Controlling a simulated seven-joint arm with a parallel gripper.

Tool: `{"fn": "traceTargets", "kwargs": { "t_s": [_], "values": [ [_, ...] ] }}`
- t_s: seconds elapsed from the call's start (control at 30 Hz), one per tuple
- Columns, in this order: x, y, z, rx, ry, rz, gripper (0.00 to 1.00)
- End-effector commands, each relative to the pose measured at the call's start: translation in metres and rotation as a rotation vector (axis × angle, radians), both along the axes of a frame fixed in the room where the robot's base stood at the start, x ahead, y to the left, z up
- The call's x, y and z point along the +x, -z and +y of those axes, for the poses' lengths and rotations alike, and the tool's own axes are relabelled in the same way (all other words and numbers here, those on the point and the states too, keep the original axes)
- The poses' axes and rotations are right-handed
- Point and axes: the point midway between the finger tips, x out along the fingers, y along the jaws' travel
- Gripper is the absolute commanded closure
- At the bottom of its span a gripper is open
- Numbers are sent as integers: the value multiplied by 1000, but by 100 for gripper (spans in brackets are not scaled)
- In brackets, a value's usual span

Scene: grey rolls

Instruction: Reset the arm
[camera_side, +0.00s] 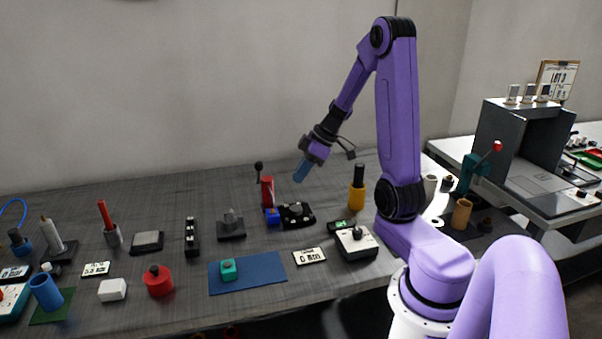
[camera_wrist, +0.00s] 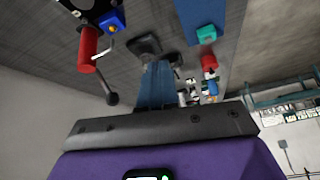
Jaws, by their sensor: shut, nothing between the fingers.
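My gripper (camera_side: 299,177) hangs in the air above the back middle of the table, tilted down to the left in the side view. Its blue fingers are together with nothing between them. In the wrist view the fingers (camera_wrist: 157,88) show as one blue block in front of the dark mount. My purple arm rises from its base at the right and bends over at the top. A red lever device with a black knob (camera_side: 267,189) stands on the table below my gripper, apart from it. It also shows in the wrist view (camera_wrist: 88,50).
A blue mat (camera_side: 270,279) bears a teal block (camera_side: 228,269). A red round pot (camera_side: 158,281), a white block (camera_side: 112,290) and a yellow cylinder (camera_side: 356,199) stand around the grey table. A grey booth (camera_side: 504,133) is at the right. The air around my gripper is clear.

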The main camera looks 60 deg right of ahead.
Motion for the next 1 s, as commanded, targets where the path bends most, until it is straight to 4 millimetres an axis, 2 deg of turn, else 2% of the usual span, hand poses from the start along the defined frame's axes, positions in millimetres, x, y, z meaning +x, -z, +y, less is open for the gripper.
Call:
{"fn": "traceTargets", "kwargs": {
  "t_s": [0.3,0.43,0.57,0.67,0.8,1.0],
  "values": [
    [0,0,1,1,-1,0,100],
    [1,-2,13,7,-23,15,100],
    [2,-5,45,20,-81,59,100],
    [-3,-8,77,28,-134,108,100],
    [-15,-12,118,24,-203,177,100],
    [-43,-17,168,-12,-291,269,100]
  ]
}}
